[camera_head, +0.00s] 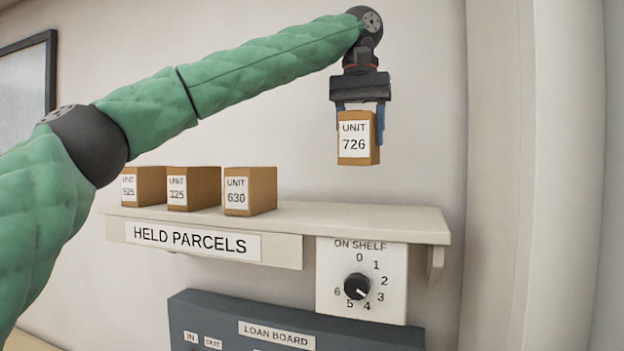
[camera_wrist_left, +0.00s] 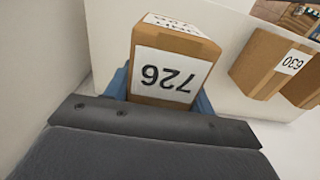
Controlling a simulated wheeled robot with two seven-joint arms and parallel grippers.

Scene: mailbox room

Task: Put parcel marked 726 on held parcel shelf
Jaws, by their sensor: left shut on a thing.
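The parcel marked 726 (camera_head: 357,139) is a small brown box with a white label reading UNIT 726. My left gripper (camera_head: 360,112) is shut on it and holds it upright in the air, above the right part of the shelf. The parcel also shows in the left wrist view (camera_wrist_left: 170,67) between the blue fingers. The held parcel shelf (camera_head: 340,218) is a pale wall shelf with a HELD PARCELS sign (camera_head: 192,240). My right gripper is not in view.
Parcels marked 630 (camera_head: 250,190), 325 (camera_head: 193,187) and 525 (camera_head: 144,186) stand in a row on the shelf's left part. The shelf's right part is clear. An ON SHELF dial (camera_head: 357,287) and a loan board (camera_head: 290,325) are below. A wall corner is at right.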

